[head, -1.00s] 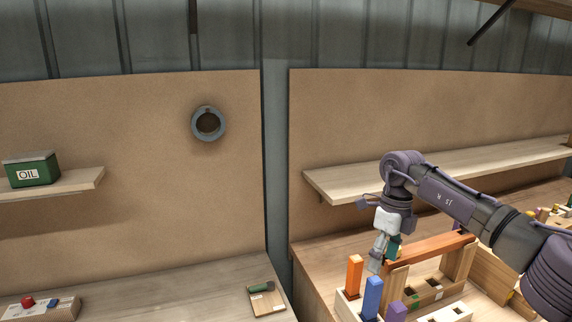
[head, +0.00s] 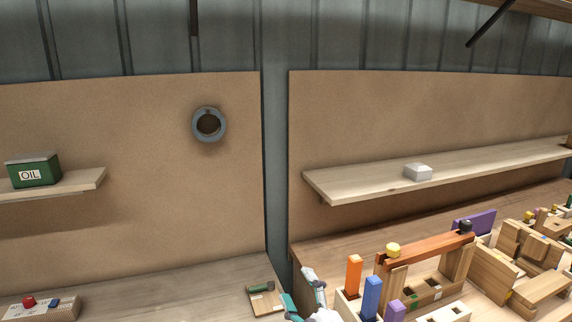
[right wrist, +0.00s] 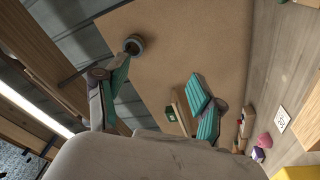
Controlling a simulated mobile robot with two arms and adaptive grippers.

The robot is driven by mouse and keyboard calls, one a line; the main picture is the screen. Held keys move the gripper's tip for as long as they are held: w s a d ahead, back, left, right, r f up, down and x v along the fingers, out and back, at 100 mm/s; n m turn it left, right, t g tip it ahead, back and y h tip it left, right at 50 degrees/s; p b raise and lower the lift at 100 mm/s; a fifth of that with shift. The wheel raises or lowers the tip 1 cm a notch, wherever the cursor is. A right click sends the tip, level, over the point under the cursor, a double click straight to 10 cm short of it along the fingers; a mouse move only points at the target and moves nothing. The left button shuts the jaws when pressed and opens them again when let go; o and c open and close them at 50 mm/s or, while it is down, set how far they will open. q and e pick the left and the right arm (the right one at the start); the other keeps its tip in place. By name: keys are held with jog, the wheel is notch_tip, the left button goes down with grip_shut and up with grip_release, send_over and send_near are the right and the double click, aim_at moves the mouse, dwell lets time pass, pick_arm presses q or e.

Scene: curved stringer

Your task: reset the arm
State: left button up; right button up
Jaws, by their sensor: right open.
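My right gripper (head: 298,291) is at the bottom edge of the head view, left of the wooden block assembly. Its two teal-padded fingers are apart and nothing is between them. In the right wrist view the gripper (right wrist: 160,88) also shows spread and empty, with the wall panel behind it. The reddish-brown stringer (head: 425,249) lies across light wooden uprights, apart from the gripper. A yellow knob (head: 393,250) and a dark knob (head: 465,227) sit on its two ends. My left gripper is not in view.
Orange (head: 354,275) and blue (head: 372,297) pegs stand close to the right of the gripper. A small tray (head: 268,304) with a green item lies just left of it. A white block (head: 418,172) sits on the right shelf (head: 350,185). A green oil box (head: 33,170) is at far left.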

jog(key=s+d+f+m+g+h, duration=0.5)
jog(key=s+d+f+m+h, duration=0.35)
jog(key=d+f, duration=0.45)
jog(key=s+d+f+m+g, duration=0.25)
jog(key=s+f+g, duration=0.25)
jog(key=s, duration=0.6)
jog(key=s+d+f+m+g, duration=0.2)
jog(key=s+f+m+g, duration=0.15)
jog(key=s, duration=0.75)
notch_tip(320, 180, down, 28)
jog(key=s+r+g+b, duration=0.1)
jog(key=g+b, duration=0.1)
jog(key=s+d+f+n+g+b, duration=0.1)
jog(key=s+d+f, duration=0.2)
jog(key=s+f, duration=1.4)
notch_tip(320, 180, down, 2)
jog(key=shift+s+d+f, duration=0.2)
jog(key=shift+g+y, duration=0.25)
